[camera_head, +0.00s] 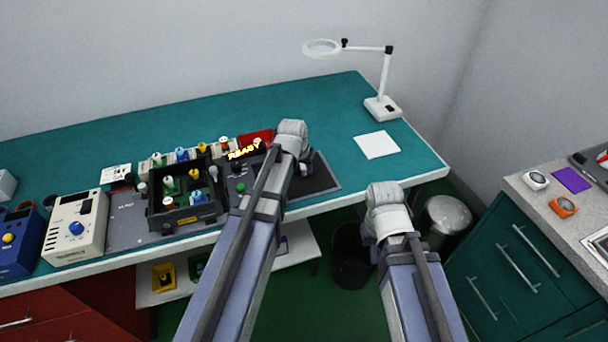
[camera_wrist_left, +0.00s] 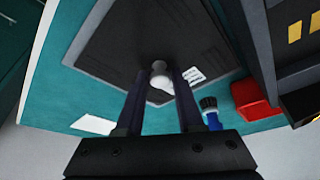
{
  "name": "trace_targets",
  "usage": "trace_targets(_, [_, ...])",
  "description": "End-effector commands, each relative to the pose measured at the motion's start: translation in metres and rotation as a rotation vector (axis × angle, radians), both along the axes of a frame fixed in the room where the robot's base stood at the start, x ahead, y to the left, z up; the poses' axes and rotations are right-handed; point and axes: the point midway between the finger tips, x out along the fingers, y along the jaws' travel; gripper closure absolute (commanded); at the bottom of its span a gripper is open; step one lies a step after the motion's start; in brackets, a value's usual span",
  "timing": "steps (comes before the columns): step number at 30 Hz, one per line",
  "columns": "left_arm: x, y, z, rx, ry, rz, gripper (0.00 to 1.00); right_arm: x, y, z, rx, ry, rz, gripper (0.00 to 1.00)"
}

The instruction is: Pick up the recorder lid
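I cannot identify the recorder lid with certainty. In the left wrist view, a small pale rounded piece (camera_wrist_left: 161,75) stands on or over a dark grey panel (camera_wrist_left: 112,45), between my left fingertips. It may be the lid or a knob on it. My left gripper (camera_wrist_left: 160,72) has its two dark fingers apart, one on each side of this piece; I cannot tell whether they touch it. In the head view the dark panel (camera_head: 322,177) lies on the green bench, and my own arm hides the left fingertips. My right wrist is past the bench's front edge, its fingers hidden.
A black crate (camera_head: 168,222) of colourful parts stands left of my left arm. A red box (camera_wrist_left: 254,97) and a blue piece with a dark bristled end (camera_wrist_left: 211,113) are near the panel. A white sheet (camera_head: 377,145) and magnifier lamp (camera_head: 382,107) are at right.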

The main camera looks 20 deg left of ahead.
Motion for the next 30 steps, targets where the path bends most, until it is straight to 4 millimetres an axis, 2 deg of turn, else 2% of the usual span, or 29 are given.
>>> trace_targets(1, [0.0000, 0.0000, 0.0000, 0.000, 0.000, 0.000, 0.71, 0.0000, 0.0000, 0.0000, 0.000, 0.000, 0.000, 1.00])
trace_targets(9, [0.0000, 0.0000, -0.0001, 0.000, 0.000, 0.000, 1.00, 0.0000, 0.0000, 0.0000, 0.000, 0.000, 0.000, 1.00])
trace_targets(30, [0.0001, 0.0001, 0.0051, 0.000, 0.000, 0.000, 1.00, 0.0000, 0.0000, 0.0051, 0.000, 0.000, 0.000, 1.00])
